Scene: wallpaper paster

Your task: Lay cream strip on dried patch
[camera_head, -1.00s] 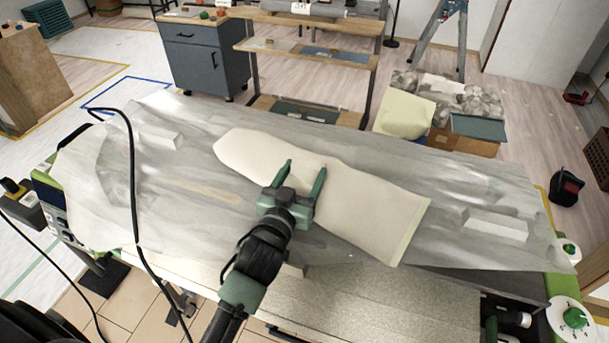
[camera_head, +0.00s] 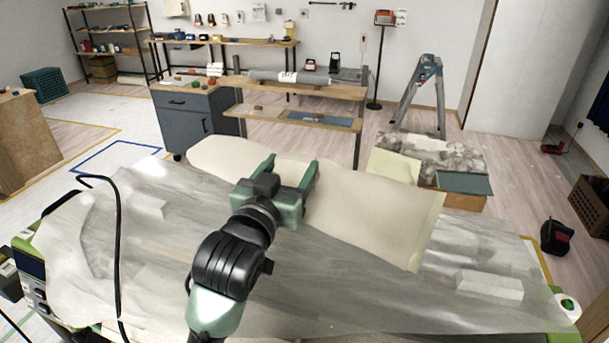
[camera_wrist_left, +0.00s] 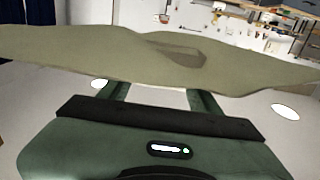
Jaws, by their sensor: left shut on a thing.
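The cream strip (camera_head: 370,215) is a long, pale sheet held up across the far side of the table. My left gripper (camera_head: 290,168) is shut on it near its middle. In the left wrist view the strip (camera_wrist_left: 90,55) spans the picture above the two fingers (camera_wrist_left: 158,92), with a darker fold near its middle. The grey, translucent sheet (camera_head: 330,290) covers the table below. I cannot make out a dried patch; the strip and my left arm hide part of the sheet. My right gripper is not in view.
White blocks lie at the left (camera_head: 150,207) and right (camera_head: 490,285) of the sheet. A black cable (camera_head: 117,250) loops over its left side. Behind stand a wooden-topped shelf (camera_head: 300,88), a blue-grey cabinet (camera_head: 187,120) and a stepladder (camera_head: 425,95).

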